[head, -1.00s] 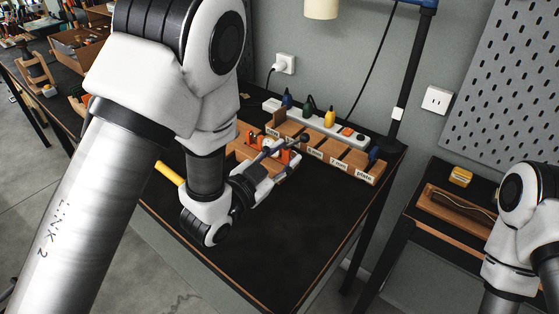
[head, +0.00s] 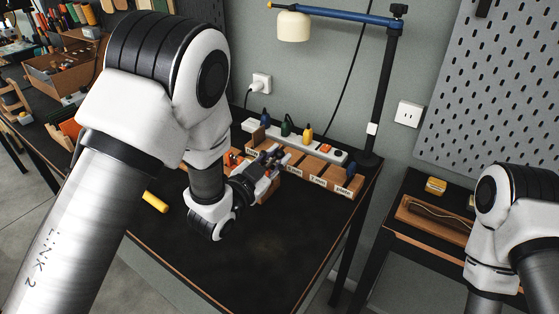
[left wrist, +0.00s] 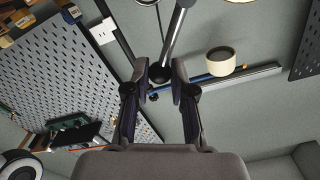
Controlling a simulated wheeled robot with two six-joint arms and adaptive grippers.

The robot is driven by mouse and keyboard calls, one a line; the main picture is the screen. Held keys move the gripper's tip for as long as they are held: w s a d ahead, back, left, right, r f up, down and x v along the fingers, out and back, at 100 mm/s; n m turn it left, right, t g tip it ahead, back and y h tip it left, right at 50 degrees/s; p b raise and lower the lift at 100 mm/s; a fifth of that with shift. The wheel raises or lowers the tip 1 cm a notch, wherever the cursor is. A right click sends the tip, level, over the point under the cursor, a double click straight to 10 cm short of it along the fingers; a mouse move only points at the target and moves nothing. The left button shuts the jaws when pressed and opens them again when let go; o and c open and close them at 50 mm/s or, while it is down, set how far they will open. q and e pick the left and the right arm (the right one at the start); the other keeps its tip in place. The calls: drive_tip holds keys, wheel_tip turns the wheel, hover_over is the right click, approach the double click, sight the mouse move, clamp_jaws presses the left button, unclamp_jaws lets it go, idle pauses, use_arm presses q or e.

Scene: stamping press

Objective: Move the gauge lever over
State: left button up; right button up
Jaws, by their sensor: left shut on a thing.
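In the left wrist view, the lever shows as a metal rod (left wrist: 177,38) with a black ball knob (left wrist: 159,73) at its near end. My left gripper (left wrist: 160,78) is shut on this knob, one finger on each side. In the head view, my left gripper (head: 272,160) is at the row of wooden bins on the black table. The lever cannot be made out there, and the gauge is hidden or too small to tell. My right arm shows at the right edge, with its gripper out of view.
Labelled wooden bins (head: 318,173) and a white power strip (head: 325,151) stand at the table's back. A yellow cylinder (head: 155,202) shows beside my left arm. A lamp (head: 294,26) hangs above. The black table's (head: 265,250) front is clear. A wooden tray (head: 432,220) lies at right.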

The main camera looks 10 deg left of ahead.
use_arm(q)
drive_tip(key=shift+w+a+r, duration=0.1)
drive_tip(key=shift+a+r, duration=0.1)
drive_tip(key=shift+a, duration=0.15)
drive_tip(key=shift+w+a+r, duration=0.2)
drive_tip(key=shift+a, duration=0.3)
drive_tip(key=shift+w+a+r, duration=0.15)
drive_tip(key=shift+w+a, duration=0.05)
drive_tip(key=shift+a, duration=0.35)
drive_tip(key=shift+w+a, duration=0.25)
drive_tip(key=shift+a, duration=0.25)
drive_tip(key=o, duration=0.9)
drive_tip(key=shift+o, duration=0.2)
drive_tip(key=shift+s, duration=0.1)
